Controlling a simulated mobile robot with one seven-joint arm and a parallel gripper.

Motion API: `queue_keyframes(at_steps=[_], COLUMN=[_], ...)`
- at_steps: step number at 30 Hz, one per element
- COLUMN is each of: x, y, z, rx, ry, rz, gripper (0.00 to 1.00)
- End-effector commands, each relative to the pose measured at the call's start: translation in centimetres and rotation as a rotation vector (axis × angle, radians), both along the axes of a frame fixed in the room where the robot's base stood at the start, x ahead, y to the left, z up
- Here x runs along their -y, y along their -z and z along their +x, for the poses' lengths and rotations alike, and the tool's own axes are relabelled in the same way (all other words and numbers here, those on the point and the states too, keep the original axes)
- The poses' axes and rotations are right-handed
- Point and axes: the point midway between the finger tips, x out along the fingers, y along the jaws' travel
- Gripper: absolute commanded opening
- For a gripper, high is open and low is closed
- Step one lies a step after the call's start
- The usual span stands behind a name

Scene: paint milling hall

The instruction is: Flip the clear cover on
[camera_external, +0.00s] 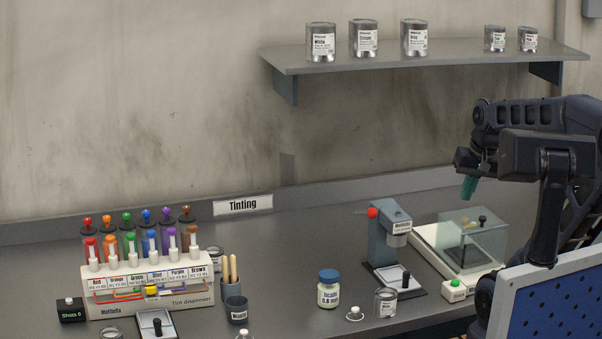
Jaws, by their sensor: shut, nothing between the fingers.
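The clear cover (488,238) is a see-through box-like shape at the right end of the bench. It stands at a white device base (425,238) with a dark plate and a small black knob showing within its outline. I cannot tell from this view whether the cover is fully down or tilted on a hinge. My gripper (468,188) has teal fingers pointing down. It is shut and empty, in the air above and a little left of the cover in the picture, with no contact visible.
A grey-blue press (386,238) with a red knob stands left of the cover. The tint dispenser (150,290) is far left. A shelf (400,55) with cans hangs above.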

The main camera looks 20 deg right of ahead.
Motion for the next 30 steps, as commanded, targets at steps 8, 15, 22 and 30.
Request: queue_keyframes(at_steps=[8,15,22,30], x=[1.9,3.5,5.1,6.9], y=[2.7,5.1,7.4,9.9], z=[2.2,3.8,5.0,6.2], rx=[-0.198,-0.368,-0.527,-0.691], ry=[0.254,0.491,0.731,1.029], rz=[0.15,0.231,0.268,0.266], gripper=[0.0,0.0,0.0,0.0])
